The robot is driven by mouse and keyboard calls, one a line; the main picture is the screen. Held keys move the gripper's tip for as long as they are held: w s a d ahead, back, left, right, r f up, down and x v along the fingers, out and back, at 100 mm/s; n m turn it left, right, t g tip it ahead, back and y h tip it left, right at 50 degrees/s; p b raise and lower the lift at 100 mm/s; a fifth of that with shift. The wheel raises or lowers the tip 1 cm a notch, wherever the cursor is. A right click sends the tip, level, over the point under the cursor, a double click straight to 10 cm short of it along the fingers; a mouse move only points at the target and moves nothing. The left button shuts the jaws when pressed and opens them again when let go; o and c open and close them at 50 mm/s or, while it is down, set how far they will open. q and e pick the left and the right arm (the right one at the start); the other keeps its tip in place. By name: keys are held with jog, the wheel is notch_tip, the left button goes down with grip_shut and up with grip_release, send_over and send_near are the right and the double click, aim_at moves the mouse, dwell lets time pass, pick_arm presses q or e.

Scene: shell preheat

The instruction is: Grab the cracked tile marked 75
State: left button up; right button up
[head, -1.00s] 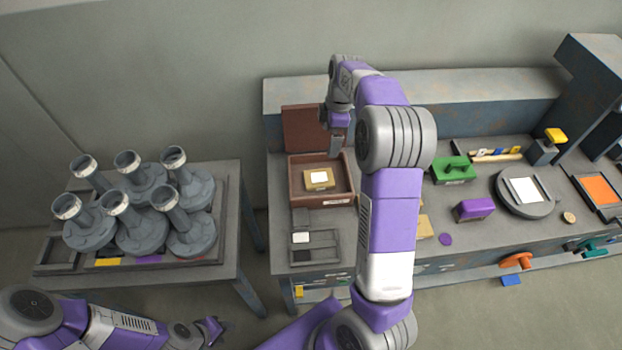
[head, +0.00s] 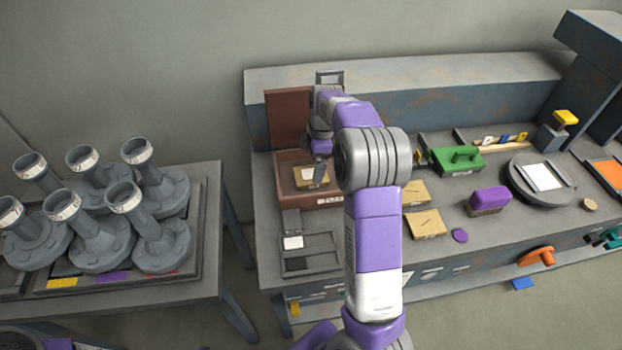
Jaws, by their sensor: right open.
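A tan tile (head: 306,180) with a white face lies in the open brown wooden box (head: 324,202). Two more tan tiles lie on the bench right of my right forearm, a rear one (head: 415,193) and a front one (head: 427,224), both with dark lines on top. I cannot read a number on any of them. My right gripper (head: 318,174) points down into the box, open, over the right part of the white-faced tile. I cannot tell whether it touches the tile. My left gripper is out of view.
The brown lid (head: 288,118) stands upright behind the box. A dark tray (head: 307,262) lies in front. A green block (head: 457,160), a purple block (head: 489,200) and a round plate (head: 541,190) stand to the right. Grey flared pieces (head: 160,245) fill the left table.

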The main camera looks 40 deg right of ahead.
aim_at(311, 174)
jog(key=f, duration=0.1)
jog(key=f+b, duration=0.1)
jog(key=f, duration=0.2)
jog(key=shift+w+a+f+b, duration=0.3)
jog(key=shift+b, duration=0.1)
jog(key=shift+r, duration=0.1)
jog(key=c, duration=1.1)
